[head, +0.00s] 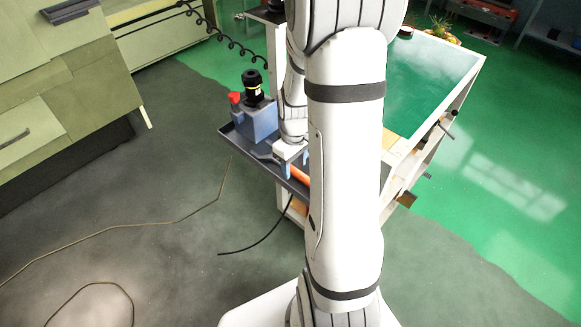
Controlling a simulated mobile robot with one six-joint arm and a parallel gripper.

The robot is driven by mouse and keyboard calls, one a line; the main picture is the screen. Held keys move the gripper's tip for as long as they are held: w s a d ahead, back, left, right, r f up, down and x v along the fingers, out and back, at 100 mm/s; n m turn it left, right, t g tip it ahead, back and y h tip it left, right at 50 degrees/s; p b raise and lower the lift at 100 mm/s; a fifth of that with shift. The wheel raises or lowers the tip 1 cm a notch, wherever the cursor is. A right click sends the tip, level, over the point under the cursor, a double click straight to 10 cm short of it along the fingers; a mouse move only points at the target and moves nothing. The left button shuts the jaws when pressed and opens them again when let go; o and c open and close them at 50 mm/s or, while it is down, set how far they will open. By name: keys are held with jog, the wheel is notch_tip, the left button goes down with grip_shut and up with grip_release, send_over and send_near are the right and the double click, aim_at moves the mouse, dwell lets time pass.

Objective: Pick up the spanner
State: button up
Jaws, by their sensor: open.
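My gripper (294,166) is over the dark side tray of the cart, its blue-tipped fingers pointing down and apart. A grey, slim metal piece that looks like the spanner (263,154) lies on the tray just left of the fingers. Its right end runs toward the gripper and is partly hidden. I cannot tell whether the fingers touch it or stand around it. My own arm covers the right part of the tray.
The tray (236,137) also holds a blue-grey block (260,122) with a black knob, a red piece (235,97) and an orange object (299,175) close to the fingers. The white cart with a green top (433,75) stands right. A black cable (262,240) hangs below.

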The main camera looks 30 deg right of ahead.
jog(key=shift+f, duration=0.3)
jog(key=shift+c, duration=0.2)
grip_shut()
